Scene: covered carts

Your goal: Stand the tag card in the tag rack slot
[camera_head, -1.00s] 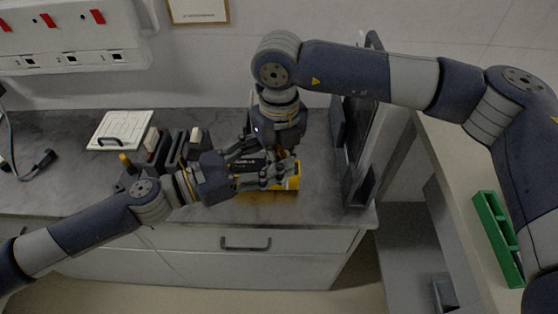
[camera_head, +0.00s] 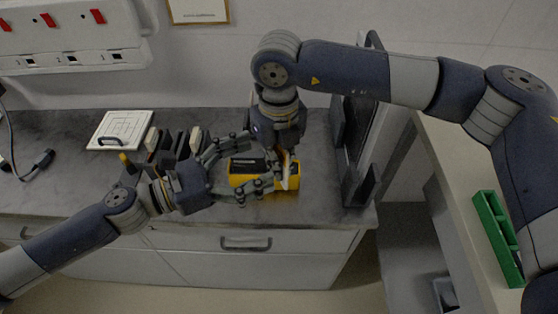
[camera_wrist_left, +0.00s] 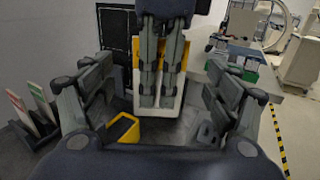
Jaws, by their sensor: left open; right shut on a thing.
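Dark slotted holders (camera_head: 170,143) stand behind the left gripper. The left wrist view shows a dark rack (camera_wrist_left: 32,128) with slim upright cards. I cannot tell which slot is meant.
A white board with a black handle (camera_head: 121,129) lies on the counter (camera_head: 75,160) at left. A dark panel and holder (camera_head: 359,183) stand at the counter's right end. A green divided tray (camera_head: 497,236) sits on the right-hand counter. The counter's front edge is close below the grippers.

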